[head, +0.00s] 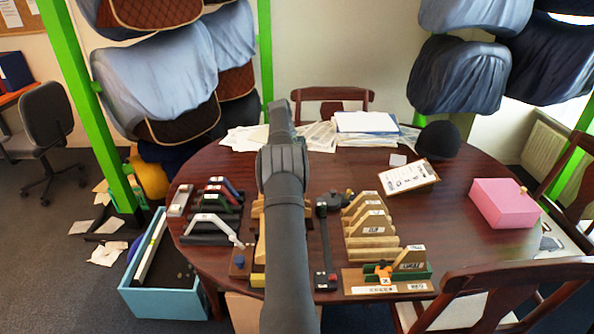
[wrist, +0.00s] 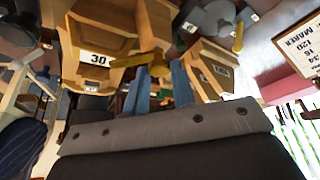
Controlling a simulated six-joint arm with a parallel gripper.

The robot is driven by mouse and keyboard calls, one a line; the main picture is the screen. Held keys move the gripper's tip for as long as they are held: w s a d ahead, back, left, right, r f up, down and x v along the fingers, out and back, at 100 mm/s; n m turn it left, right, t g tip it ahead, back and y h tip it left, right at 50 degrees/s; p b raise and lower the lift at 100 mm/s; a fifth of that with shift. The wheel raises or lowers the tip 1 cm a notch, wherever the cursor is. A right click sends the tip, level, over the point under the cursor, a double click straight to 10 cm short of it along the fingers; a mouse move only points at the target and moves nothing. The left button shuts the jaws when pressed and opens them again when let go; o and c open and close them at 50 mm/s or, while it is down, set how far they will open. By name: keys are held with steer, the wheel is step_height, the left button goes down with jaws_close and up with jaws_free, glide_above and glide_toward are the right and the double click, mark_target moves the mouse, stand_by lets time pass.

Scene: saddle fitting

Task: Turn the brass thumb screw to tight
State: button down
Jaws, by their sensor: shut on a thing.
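In the wrist view, the brass thumb screw (wrist: 155,62) is a yellow winged piece in front of a wooden block labelled 30 (wrist: 95,58). The two blue fingers of my gripper (wrist: 160,78) reach up to it and are shut on it, one at each side. I cannot read a tight mark or the screw's angle from this view. In the head view, my dark arm hides the gripper, the screw and most of the wooden fitting (head: 257,281) under it.
On the round table (head: 460,240), black, red and blue saddle parts (head: 217,192) lie left of my arm. Wooden saddle forms (head: 368,222) and a labelled board (head: 350,282) stand to the right. A clipboard (head: 407,177) and pink box (head: 503,203) are farther right.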

steer(key=c, duration=1.2)
jaws_free()
steer(key=shift+r, duration=0.15)
steer(key=shift+r, duration=0.35)
steer(key=r, duration=0.3)
steer(key=shift+s+d+r, duration=0.15)
steer(key=shift+d+r, duration=0.15)
steer(key=s+d+r, duration=0.6)
steer(key=d, duration=0.3)
steer(key=shift+d+r, duration=0.15)
steer(key=shift+r, duration=0.1)
